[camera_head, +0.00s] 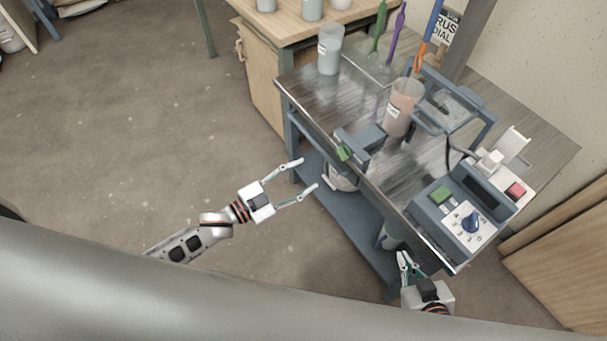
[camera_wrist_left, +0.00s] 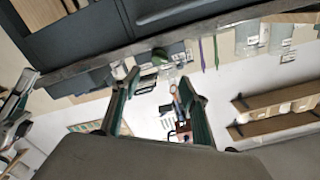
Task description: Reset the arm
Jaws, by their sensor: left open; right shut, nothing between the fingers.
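My left gripper (camera_head: 308,174) is open and empty in the head view. It is over the floor, to the left of the metal-topped table (camera_head: 320,98) and apart from it. In the left wrist view the two fingers of my left gripper (camera_wrist_left: 158,82) are spread, with nothing between them. My right gripper (camera_head: 403,258) is at the lower right of the head view, close to the table's front corner. Its fingers are together and hold nothing.
A control box (camera_head: 462,212) with a blue knob sits at the table's near end. A pinkish bucket (camera_head: 402,106) stands by a grey frame mixer, and a pale bucket (camera_head: 330,50) stands at the far edge. A wooden cabinet (camera_head: 262,85) is behind.

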